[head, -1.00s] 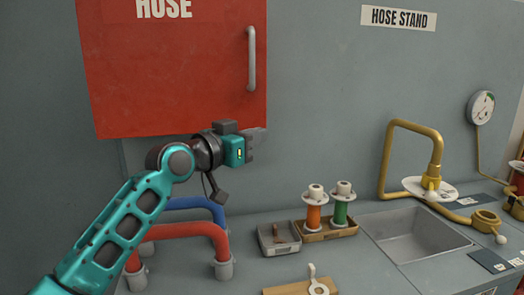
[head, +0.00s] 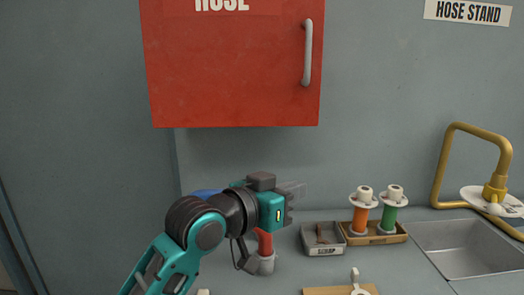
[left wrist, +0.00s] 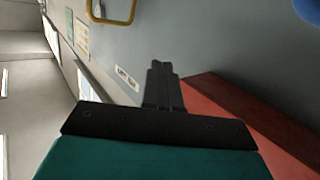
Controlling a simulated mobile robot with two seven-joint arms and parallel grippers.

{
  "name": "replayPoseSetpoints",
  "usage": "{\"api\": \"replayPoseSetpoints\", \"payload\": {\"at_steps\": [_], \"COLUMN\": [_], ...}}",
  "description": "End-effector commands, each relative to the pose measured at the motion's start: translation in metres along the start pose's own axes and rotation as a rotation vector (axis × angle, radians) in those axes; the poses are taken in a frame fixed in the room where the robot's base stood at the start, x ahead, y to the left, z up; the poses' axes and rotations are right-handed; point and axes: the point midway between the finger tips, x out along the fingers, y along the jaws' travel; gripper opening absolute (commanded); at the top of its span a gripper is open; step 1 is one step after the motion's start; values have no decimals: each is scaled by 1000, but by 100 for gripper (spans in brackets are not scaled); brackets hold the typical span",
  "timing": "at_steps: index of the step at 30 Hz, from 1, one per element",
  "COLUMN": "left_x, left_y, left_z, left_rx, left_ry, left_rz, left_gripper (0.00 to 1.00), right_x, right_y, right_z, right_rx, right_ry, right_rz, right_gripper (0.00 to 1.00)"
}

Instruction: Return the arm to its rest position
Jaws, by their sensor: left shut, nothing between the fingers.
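My left gripper (head: 293,190) is shut and empty, held in the air above the bench, below and in front of the red hose cabinet. Its arm comes in from the lower left in the head view. In the left wrist view the shut fingers (left wrist: 161,85) point toward the grey wall, with nothing between them. The red and blue pipes are mostly hidden behind my left arm. My right gripper is in neither view.
The red cabinet (head: 233,75) hangs on the wall with its door shut. A scrap tray (head: 323,250) and a wooden tray (head: 400,238) with orange and green spools stand on the bench. A sink (head: 465,250) and a bent brass pipe (head: 447,165) are at right.

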Motion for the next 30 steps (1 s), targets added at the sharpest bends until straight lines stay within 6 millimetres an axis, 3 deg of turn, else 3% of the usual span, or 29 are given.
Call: {"api": "replayPoseSetpoints", "payload": {"at_steps": [1,8,15,21,29,30], "left_x": [-12,-80,-184,-272,-366,-364], "left_y": [-8,-32,-34,-19,6,3], "left_z": [30,146,255,313,348,352], "left_rx": [-36,-154,-267,-333,-384,-377], "left_ry": [-50,-288,-588,-822,-1068,-1058], "left_rz": [-33,-201,-386,-514,-635,-639], "left_gripper": [0,0,0,0,0,0], "right_x": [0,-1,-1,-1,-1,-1], "right_y": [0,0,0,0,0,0], "right_z": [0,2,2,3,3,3], "right_rx": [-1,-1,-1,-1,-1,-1], "right_ry": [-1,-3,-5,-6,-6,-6], "right_rz": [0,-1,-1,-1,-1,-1], "right_gripper": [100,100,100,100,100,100]}}
